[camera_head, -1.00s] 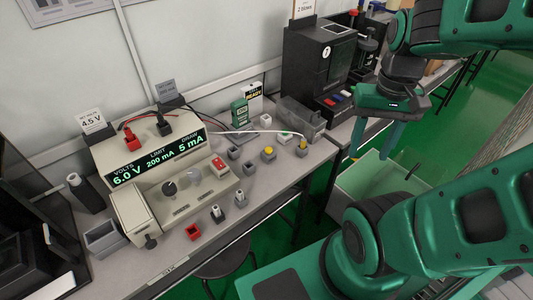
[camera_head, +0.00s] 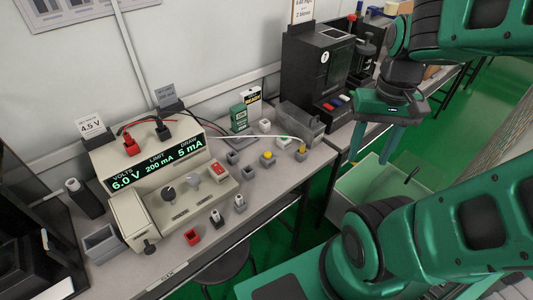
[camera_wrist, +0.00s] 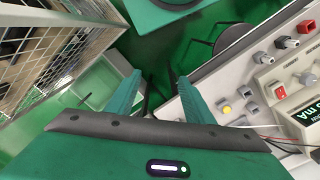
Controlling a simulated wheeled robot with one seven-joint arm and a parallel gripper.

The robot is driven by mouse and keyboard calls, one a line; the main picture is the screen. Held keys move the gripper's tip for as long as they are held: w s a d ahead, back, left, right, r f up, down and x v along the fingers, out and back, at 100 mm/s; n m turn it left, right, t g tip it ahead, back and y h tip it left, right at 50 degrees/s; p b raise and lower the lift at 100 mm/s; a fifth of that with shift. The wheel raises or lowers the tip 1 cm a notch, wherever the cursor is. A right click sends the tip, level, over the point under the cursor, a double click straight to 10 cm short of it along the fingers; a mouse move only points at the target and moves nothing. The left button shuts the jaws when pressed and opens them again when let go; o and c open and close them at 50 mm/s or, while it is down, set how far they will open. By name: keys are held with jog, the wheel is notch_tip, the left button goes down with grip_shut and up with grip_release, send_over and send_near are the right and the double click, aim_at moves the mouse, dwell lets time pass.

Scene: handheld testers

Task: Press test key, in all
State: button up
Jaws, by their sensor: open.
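My gripper (camera_head: 390,145) hangs open and empty, fingers down, right of the bench and above the green floor area. In the wrist view my gripper (camera_wrist: 160,88) shows two green fingers spread apart with nothing between them. No part is plainly marked as a test key. A beige power supply (camera_head: 127,162) reads 6.0 V, 200 mA and 5 mA; it has a red switch (camera_head: 219,169) and two knobs. A small green box (camera_head: 238,118) stands behind it at the right. A black machine (camera_head: 306,66) has red, white and blue keys (camera_head: 336,103).
Small grey blocks, a yellow-topped block (camera_head: 267,158) and a red block (camera_head: 192,237) stand on the grey bench (camera_head: 255,192). A white cable (camera_head: 265,134) crosses its back. A pale open bin (camera_head: 365,192) is below my gripper. A stool (camera_head: 228,271) is under the bench edge.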

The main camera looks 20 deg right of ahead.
grip_shut()
dwell(1.5)
